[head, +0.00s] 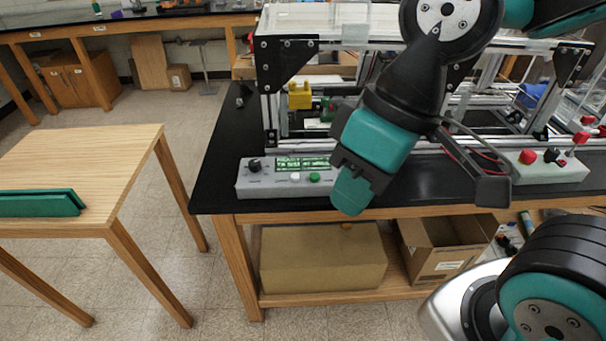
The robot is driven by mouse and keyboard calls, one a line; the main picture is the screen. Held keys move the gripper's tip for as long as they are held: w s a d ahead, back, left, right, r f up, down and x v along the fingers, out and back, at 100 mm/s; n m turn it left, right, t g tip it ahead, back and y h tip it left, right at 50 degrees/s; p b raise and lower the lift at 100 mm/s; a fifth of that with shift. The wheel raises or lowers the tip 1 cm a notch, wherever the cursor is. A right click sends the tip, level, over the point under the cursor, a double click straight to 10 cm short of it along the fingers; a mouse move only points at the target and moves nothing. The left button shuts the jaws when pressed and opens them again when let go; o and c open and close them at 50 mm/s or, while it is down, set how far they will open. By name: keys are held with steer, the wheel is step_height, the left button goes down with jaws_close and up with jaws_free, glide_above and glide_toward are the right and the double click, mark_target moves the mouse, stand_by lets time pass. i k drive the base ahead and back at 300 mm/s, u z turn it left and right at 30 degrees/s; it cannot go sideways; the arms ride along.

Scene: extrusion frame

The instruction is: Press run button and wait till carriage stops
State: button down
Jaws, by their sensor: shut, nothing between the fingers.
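A grey control box (257,189) sits at the front left of the black bench, with a black knob, a lit green display (302,163), a white button (295,177) and a green button (314,177). The labels are too small to read, so I cannot tell for sure which is the run button. My gripper (350,197) is shut and empty, pointing down just right of the green button and apart from it in the picture. A yellow block (299,95) shows inside the extrusion frame (268,110); I cannot tell whether it is the carriage. My arm hides the frame's middle.
A second grey box with red and black knobs (545,168) stands at the bench's right. Cardboard boxes (322,262) lie on the shelf below. A wooden table (75,150) with a green folder-like item (40,203) stands left, with open floor between.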

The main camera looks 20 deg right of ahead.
mark_target(313, 177)
steer(key=z, duration=0.65)
steer(key=i, duration=0.4)
steer(key=u, duration=0.65)
